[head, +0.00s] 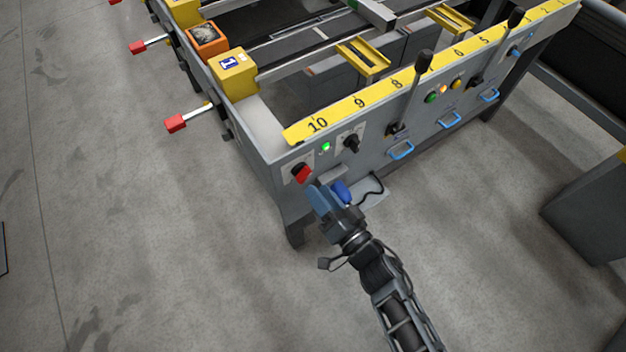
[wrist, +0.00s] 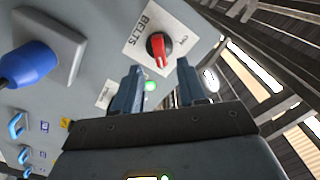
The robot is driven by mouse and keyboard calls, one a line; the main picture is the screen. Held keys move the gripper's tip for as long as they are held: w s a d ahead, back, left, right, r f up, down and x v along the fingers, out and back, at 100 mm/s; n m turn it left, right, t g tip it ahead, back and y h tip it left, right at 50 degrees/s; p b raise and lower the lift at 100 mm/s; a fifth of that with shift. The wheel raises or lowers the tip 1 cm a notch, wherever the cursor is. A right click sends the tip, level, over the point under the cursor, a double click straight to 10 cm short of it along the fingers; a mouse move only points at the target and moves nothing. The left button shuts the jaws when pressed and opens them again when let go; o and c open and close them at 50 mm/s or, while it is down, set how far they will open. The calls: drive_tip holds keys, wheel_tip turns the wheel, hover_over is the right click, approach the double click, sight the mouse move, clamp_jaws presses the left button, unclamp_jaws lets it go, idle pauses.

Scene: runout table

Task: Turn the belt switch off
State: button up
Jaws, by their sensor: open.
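The belt switch is a red rotary handle on a white plate on the end of the grey table panel (head: 301,173). In the wrist view the red handle (wrist: 159,47) sits on a dark round base, beside the printed words BELTS and ON. I cannot tell for sure which mark the handle points to. My gripper (head: 322,193) is just below and right of the switch in the head view. In the wrist view its two blue fingers (wrist: 160,66) are apart and empty, with the handle ahead of the gap between them, apparently not touched.
A green lamp (head: 326,147) is lit right of the switch, near a black rotary knob (head: 352,143). A blue plug (wrist: 28,65) sticks out of a grey socket box beside my gripper. Blue handles (head: 401,151) line the panel.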

sight(307, 177)
drive_tip(key=shift+x, duration=2.15)
clamp_jaws()
